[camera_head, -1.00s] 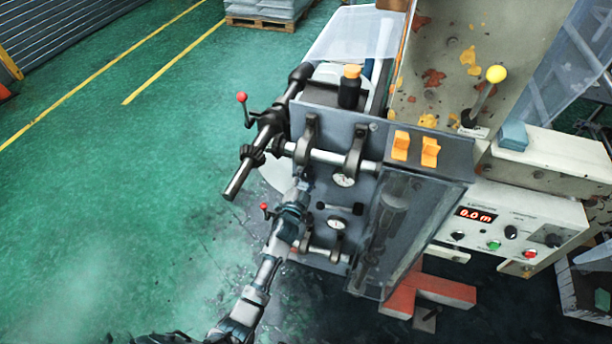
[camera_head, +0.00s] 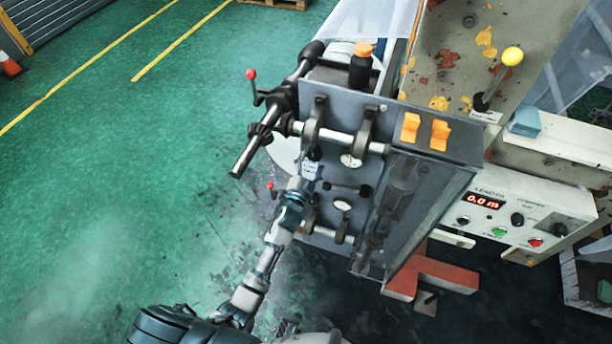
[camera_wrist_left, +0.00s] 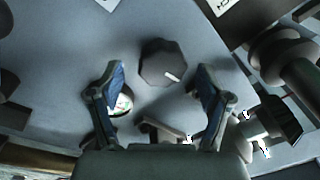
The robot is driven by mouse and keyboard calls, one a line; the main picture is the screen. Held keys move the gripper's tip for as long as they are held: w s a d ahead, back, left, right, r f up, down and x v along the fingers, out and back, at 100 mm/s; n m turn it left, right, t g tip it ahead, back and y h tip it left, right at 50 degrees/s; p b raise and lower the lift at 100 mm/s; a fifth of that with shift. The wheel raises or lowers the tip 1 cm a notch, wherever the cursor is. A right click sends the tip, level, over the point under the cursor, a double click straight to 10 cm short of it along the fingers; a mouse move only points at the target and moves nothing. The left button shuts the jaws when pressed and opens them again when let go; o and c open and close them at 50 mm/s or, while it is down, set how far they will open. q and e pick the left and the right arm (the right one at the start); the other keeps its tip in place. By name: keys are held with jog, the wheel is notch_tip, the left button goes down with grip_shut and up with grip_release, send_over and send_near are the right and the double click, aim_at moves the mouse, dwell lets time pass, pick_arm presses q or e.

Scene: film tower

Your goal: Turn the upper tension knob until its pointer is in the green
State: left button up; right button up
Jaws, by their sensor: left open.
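A dark faceted knob (camera_wrist_left: 163,63) with a white pointer line sits on the grey panel in the left wrist view. Its line points to the lower right. My left gripper (camera_wrist_left: 160,75) is open, one finger on each side of the knob in that view; I cannot tell whether they touch it. A small round dial (camera_wrist_left: 123,104) is partly hidden by a finger. In the head view, my left gripper (camera_head: 311,166) is at the panel, left of the upper dial (camera_head: 350,161). The lower dial (camera_head: 342,205) is below. The dials' needle readings are too small to tell.
A steel roller bar (camera_head: 335,137) in black brackets crosses above the upper dial. A red-knobbed lever (camera_head: 252,75) and a thick shaft end (camera_head: 243,163) stick out left. A control box (camera_head: 520,213) reads 0.0 m.

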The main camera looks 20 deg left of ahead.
pick_arm(q)
jog(key=s, duration=0.9)
jog(key=shift+a+f, duration=0.15)
jog(key=shift+f, duration=0.3)
jog(key=shift+f, duration=0.15)
jog(key=s+f+n+g, duration=0.1)
jog(key=s+f+g, duration=0.3)
jog(key=f, duration=0.8)
jog(key=s+f+n+g, duration=0.2)
jog(key=s+f, duration=0.4)
jog(key=f, duration=0.6)
jog(key=s+f+n+g, duration=0.1)
jog(key=s+f+g, duration=0.3)
jog(key=f, duration=0.8)
jog(key=s+a+f+n+g, duration=0.1)
jog(key=s+f+g, duration=0.1)
jog(key=s+f, duration=0.4)
jog(key=s+a+f+n+g, duration=0.1)
jog(key=s+f+g, duration=0.2)
jog(key=s, duration=1.2)
jog(key=s+a+f+n+g, duration=0.1)
jog(key=s+a+f+g, duration=0.1)
jog(key=s+f, duration=0.6)
jog(key=s+g, duration=0.1)
jog(key=s, duration=0.1)
jog(key=shift+s+f, duration=0.35)
jog(key=shift+w+y, duration=0.15)
jog(key=shift+y, duration=0.15)
